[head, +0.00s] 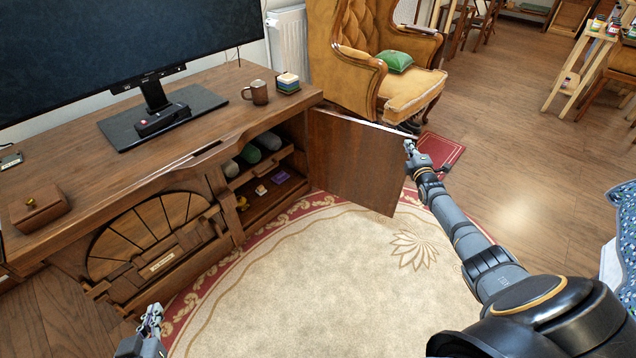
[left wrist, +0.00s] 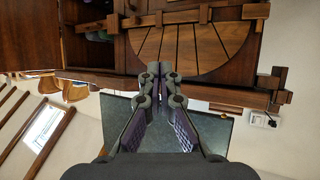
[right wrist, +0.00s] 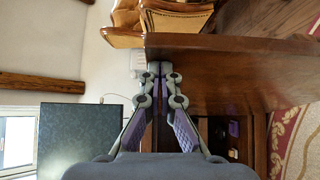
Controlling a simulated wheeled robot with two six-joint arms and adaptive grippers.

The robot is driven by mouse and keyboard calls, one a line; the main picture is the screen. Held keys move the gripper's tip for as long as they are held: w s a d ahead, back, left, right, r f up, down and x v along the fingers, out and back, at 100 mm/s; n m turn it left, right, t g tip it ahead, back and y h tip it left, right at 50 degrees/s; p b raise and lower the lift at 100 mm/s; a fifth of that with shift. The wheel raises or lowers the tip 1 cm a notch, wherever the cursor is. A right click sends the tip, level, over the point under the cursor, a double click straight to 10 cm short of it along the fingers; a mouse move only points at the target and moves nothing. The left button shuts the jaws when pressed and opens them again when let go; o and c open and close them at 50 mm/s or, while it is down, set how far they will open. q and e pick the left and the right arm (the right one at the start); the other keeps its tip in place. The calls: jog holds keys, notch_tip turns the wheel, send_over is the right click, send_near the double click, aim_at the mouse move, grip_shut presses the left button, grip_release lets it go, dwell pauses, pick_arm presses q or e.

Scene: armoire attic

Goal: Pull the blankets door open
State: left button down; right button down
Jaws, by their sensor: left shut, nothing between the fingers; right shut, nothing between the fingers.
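The cabinet (head: 170,100) has a hinged door (head: 352,165) at its right end, standing wide open. The door panel also fills the right middle of the right wrist view (right wrist: 230,72). My right gripper (head: 410,148) is shut and empty at the door's free edge, near its top; I cannot tell whether it touches. A fan-shaped front (head: 150,232) with a small label (head: 161,262) is on the cabinet's left part; the label is unreadable. My left gripper (head: 152,316) is shut and empty in front of it, apart from it; the fan front also shows in the left wrist view (left wrist: 195,48).
The open compartment holds rolled items (head: 250,153) on a shelf and small boxes (head: 279,177) below. A monitor (head: 120,40), mug (head: 257,92) and wooden box (head: 38,208) stand on top. An armchair (head: 365,60) is behind the door. The rug (head: 300,270) in front is clear.

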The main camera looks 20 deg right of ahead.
pick_arm(q)
jog(key=w+r+t, duration=0.3)
jog(key=r, duration=0.4)
jog(key=shift+a, duration=0.15)
pick_arm(e)
jog(key=shift+w+d, duration=0.2)
jog(key=shift+d, duration=0.15)
pick_arm(q)
jog(key=shift+r, duration=0.1)
pick_arm(e)
jog(key=shift+a, duration=0.1)
